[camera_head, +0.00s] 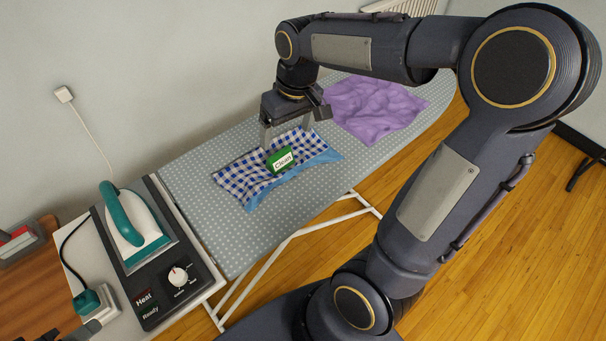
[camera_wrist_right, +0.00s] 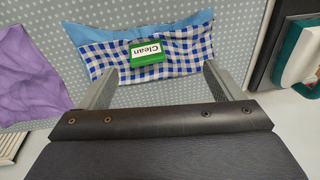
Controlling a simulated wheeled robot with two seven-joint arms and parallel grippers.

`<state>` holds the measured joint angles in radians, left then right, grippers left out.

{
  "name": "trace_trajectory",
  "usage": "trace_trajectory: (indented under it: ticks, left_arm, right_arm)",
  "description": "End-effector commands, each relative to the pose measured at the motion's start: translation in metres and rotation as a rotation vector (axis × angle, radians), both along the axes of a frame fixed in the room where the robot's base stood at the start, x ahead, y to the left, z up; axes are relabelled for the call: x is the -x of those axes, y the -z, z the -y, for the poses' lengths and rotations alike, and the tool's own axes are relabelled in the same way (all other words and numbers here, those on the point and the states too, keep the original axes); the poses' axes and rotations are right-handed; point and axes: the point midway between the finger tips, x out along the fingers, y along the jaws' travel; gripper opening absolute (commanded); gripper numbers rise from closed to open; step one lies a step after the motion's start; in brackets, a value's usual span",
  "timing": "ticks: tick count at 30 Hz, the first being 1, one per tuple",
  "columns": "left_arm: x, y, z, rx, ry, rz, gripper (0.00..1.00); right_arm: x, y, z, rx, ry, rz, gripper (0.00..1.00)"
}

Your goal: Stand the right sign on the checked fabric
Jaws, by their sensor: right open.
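A green sign with a white "Clean" label (camera_head: 281,160) stands on the blue-and-white checked fabric (camera_head: 236,179), which lies on the ironing board. In the right wrist view the sign (camera_wrist_right: 147,52) rests on the checked cloth (camera_wrist_right: 188,58), between and beyond the fingertips. My right gripper (camera_head: 287,137) is open above the fabric, its fingers apart and not touching the sign. It also shows in the right wrist view (camera_wrist_right: 158,88). My left gripper is not clearly seen; only a dark part shows at the bottom left corner.
Purple cloth (camera_head: 375,108) lies further along the dotted ironing board (camera_head: 290,225). At the left, a teal and white iron (camera_head: 133,222) stands on a dark base with a dial and labels "Heat" and "Ready" (camera_head: 147,304). A red-and-white item (camera_head: 15,240) sits in a grey tray.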

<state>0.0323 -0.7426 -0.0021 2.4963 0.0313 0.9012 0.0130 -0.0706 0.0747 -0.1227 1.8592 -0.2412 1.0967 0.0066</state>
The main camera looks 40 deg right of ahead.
Motion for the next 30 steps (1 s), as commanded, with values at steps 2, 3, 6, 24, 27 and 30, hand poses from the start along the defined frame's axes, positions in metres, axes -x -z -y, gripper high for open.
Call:
trace_trajectory:
  ticks: [2,3,6,24,27,30]
  left_arm:
    - [0.000,0.000,0.000,0.000,0.000,0.000,0.40]
    - [0.000,0.000,0.000,0.000,0.000,0.000,0.40]
    - [0.000,0.000,0.000,0.000,0.000,0.000,0.40]
    - [0.000,0.000,0.000,0.000,0.000,0.000,0.40]
    - [0.000,0.000,0.000,0.000,0.000,0.000,0.40]
    - [0.000,0.000,0.000,0.000,0.000,0.000,0.40]
  right_arm:
    - [0.034,-0.013,-0.006,-0.060,0.034,0.065,0.87]
    - [0.050,-0.017,-0.011,-0.087,0.047,0.095,0.87]
    - [0.087,-0.022,-0.024,-0.147,0.082,0.170,0.87]
    - [0.165,-0.004,-0.063,-0.265,0.172,0.349,0.87]
    - [0.165,-0.005,-0.062,-0.265,0.171,0.349,0.87]
    - [0.165,-0.005,-0.062,-0.265,0.171,0.349,0.87]
